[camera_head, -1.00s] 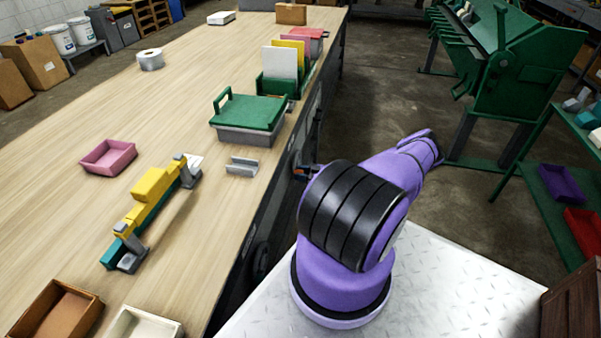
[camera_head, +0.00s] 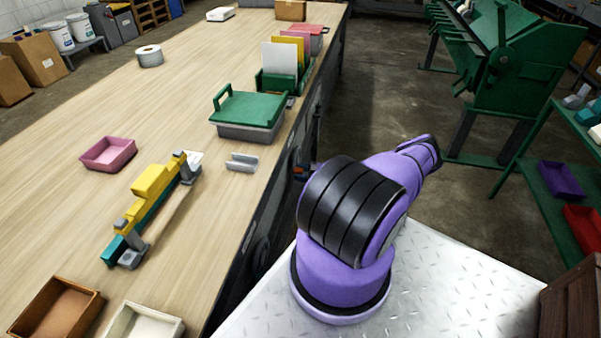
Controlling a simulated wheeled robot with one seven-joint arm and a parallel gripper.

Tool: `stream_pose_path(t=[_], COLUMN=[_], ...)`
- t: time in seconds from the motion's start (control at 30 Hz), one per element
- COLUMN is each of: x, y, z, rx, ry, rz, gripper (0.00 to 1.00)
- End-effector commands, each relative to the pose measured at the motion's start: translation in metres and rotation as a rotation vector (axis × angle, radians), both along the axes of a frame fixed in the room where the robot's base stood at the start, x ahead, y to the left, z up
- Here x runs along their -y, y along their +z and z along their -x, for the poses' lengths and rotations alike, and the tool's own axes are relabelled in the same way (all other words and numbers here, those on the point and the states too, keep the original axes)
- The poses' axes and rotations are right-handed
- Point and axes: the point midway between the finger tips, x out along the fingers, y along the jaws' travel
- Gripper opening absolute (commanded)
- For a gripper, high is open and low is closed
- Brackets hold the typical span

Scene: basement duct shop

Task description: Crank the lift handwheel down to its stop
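The lift handwheel cannot be made out for certain. A dark rounded shape (camera_head: 262,250) shows on the shadowed side of the workbench (camera_head: 200,215), left of my arm's base, but I cannot tell whether it is a wheel. A small dark piece with orange on it (camera_head: 300,172) pokes out at the bench side, just left of my black-banded arm link.
On the bench are a green-lidded grey box (camera_head: 248,115), a small grey channel piece (camera_head: 241,162), a yellow and teal fixture (camera_head: 150,200), and a pink tray (camera_head: 108,153). A green machine (camera_head: 515,70) and green shelf (camera_head: 545,190) stand right. Floor between is clear.

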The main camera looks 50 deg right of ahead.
Motion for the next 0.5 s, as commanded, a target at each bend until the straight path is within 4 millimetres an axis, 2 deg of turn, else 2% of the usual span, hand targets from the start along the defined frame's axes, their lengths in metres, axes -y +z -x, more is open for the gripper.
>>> stream_pose_path(t=[0.27, 0.37, 0.5], x=[0.002, 0.005, 0.014], y=[0.001, 0.001, 0.001], z=[0.001, 0.009, 0.03], rx=[0.001, 0.002, 0.002], ry=[-0.001, -0.002, -0.004], rz=[0.0, 0.0, -0.001], gripper=[0.46, 0.46, 0.46])
